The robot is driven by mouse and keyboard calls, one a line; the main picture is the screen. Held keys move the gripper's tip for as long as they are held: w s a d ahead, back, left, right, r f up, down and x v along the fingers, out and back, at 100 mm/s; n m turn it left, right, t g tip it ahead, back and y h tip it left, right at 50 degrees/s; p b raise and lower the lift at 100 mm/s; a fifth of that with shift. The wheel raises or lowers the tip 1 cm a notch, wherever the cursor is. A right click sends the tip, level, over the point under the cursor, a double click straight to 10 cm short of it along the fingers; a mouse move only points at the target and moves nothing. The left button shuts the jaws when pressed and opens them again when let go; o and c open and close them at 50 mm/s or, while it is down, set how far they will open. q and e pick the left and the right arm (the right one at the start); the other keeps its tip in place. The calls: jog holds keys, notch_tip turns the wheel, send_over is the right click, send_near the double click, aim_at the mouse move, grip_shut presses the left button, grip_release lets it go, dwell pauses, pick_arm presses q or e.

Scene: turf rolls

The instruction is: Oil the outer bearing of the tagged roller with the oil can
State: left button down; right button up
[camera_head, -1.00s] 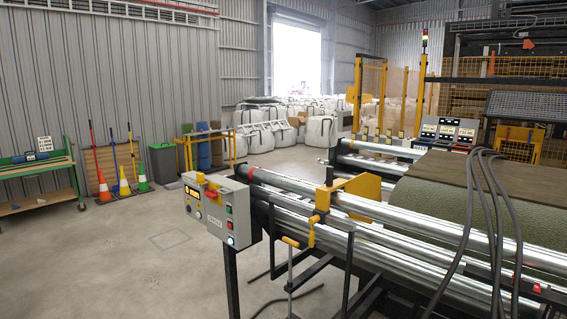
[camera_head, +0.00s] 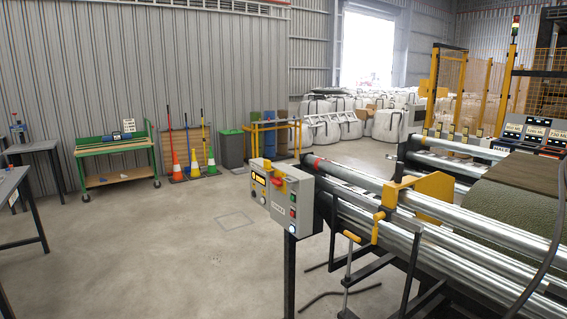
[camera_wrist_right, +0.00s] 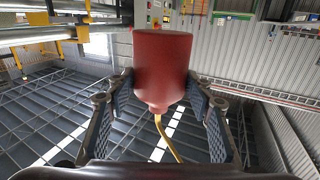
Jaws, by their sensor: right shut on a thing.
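The oil can (camera_wrist_right: 163,60) is a red can with a thin yellowish spout. In the right wrist view it sits between the two fingers of my right gripper (camera_wrist_right: 163,88), which is shut on it. The spout points toward the bottom of that picture. In the head view a machine with long shiny rollers (camera_head: 455,240) stands at the right. An upper roller (camera_head: 350,173) has a red band near its left end, by the control box. I cannot make out a tag or the outer bearing clearly. Neither gripper shows in the head view.
A grey control box (camera_head: 282,198) stands at the machine's near left corner. A yellow bracket (camera_head: 425,195) sits over the rollers. A green cart (camera_head: 115,147), cones (camera_head: 195,163) and a bin (camera_head: 232,150) line the wall. Dark tables stand at far left. The middle floor is clear.

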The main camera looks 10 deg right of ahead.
jog(key=s+f, duration=0.2)
jog(key=s, duration=0.5)
jog(key=shift+s+f, duration=0.15)
jog(key=shift+f, duration=0.05)
